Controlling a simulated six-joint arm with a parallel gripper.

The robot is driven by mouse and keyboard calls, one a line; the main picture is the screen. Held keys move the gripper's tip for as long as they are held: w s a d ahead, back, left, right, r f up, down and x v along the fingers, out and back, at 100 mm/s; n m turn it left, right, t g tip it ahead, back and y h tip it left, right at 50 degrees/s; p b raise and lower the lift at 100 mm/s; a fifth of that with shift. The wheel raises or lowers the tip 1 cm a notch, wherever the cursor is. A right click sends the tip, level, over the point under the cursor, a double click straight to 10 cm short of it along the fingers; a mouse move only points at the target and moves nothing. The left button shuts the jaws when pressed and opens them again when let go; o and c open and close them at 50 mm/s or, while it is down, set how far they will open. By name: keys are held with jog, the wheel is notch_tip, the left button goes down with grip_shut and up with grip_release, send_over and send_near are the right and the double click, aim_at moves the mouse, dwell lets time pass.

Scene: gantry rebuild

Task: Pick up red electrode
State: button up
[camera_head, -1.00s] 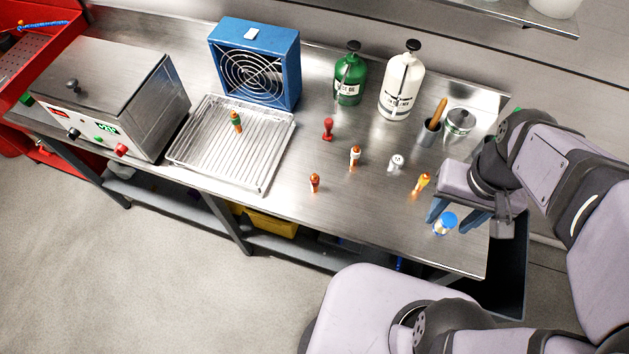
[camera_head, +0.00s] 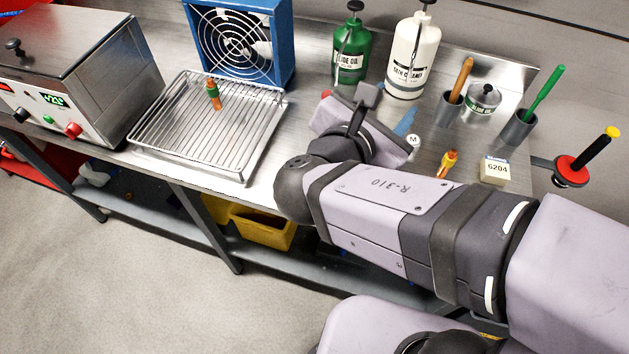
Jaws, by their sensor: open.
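My gripper (camera_head: 372,122) is over the middle of the bench, seen from behind. One blue finger (camera_head: 405,122) shows at its right; the other finger is hidden by the gripper body. A small bit of a red piece (camera_head: 326,94) shows at the gripper's upper left edge; the rest is hidden, so I cannot tell whether the gripper touches it. The bench in front of the gripper is covered by my arm.
The wire rack tray (camera_head: 255,150) lies left of my gripper, with a blue fan (camera_head: 285,45) behind it. A green bottle (camera_head: 351,50) and a white bottle (camera_head: 413,55) stand close behind. A white M-marked piece (camera_head: 413,140) and a 6204 box (camera_head: 495,170) are at right.

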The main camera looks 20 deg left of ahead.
jog(key=s+a+r+n+t+y+b, duration=0.1)
jog(key=s+a+n+t+y+b, duration=0.1)
jog(key=s+a+n+y, duration=0.3)
jog(key=a+r+n+t+y+b, duration=0.1)
jog(key=a+n+t+b, duration=0.15)
jog(key=a, duration=0.45)
jog(key=shift+g, duration=0.35)
notch_tip(320, 180, down, 20)
jog(key=shift+w+f+p, duration=0.1)
jog(key=shift+f+p, duration=0.15)
jog(key=shift+p, duration=0.1)
jog(key=shift+w+a+p, duration=0.25)
jog(key=shift+w+p, duration=0.1)
jog(key=shift+w, duration=0.85)
jog(key=shift+w+a+p, duration=0.2)
jog(key=shift+w+p, duration=0.1)
jog(key=shift+w, duration=0.95)
jog(key=shift+w+a+p, duration=0.25)
jog(key=shift+w+p, duration=0.1)
jog(key=shift+w, duration=0.85)
grip_shut()
